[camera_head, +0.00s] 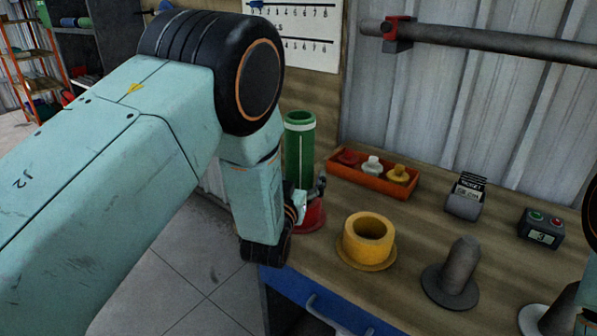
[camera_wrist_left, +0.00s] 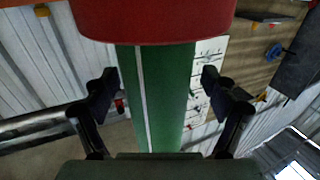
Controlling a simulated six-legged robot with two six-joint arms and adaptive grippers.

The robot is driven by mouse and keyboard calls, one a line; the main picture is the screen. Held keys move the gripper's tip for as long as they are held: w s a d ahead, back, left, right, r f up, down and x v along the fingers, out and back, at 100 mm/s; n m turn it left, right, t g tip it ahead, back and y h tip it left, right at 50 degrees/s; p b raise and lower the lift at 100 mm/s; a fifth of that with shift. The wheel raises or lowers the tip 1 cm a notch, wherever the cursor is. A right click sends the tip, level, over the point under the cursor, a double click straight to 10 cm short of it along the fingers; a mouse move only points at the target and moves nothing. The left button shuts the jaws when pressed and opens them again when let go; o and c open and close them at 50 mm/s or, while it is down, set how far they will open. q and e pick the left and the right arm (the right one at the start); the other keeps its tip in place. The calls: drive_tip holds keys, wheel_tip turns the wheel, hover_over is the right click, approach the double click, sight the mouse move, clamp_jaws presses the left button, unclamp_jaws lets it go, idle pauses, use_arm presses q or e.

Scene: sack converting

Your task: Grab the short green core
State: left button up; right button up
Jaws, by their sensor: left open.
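The green core (camera_head: 300,143) stands upright at the left end of the workbench, a tall green tube with an open top and a pale stripe. A red base (camera_head: 314,216) is at its foot. My left gripper (camera_head: 302,204) is low beside the core, partly hidden by my own wrist. In the left wrist view the core (camera_wrist_left: 165,98) runs between the two open fingers of my left gripper (camera_wrist_left: 160,80), with the red base (camera_wrist_left: 150,18) at the top of the picture. Gaps show on both sides, so the fingers are not closed on it.
A yellow core (camera_head: 369,242) stands on the workbench to the right. Behind it is an orange tray (camera_head: 372,185) with small coloured pieces. A grey peg (camera_head: 459,270), a card holder (camera_head: 465,197) and a button box (camera_head: 541,228) are farther right. A grey bar (camera_head: 480,40) crosses above.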

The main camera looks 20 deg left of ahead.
use_arm(q)
drive_tip(key=shift+w, duration=0.1)
drive_tip(key=shift+d, duration=0.1)
drive_tip(key=shift+c, duration=0.5)
drive_tip(key=shift+d+r, duration=0.15)
drive_tip(key=c, duration=1.5)
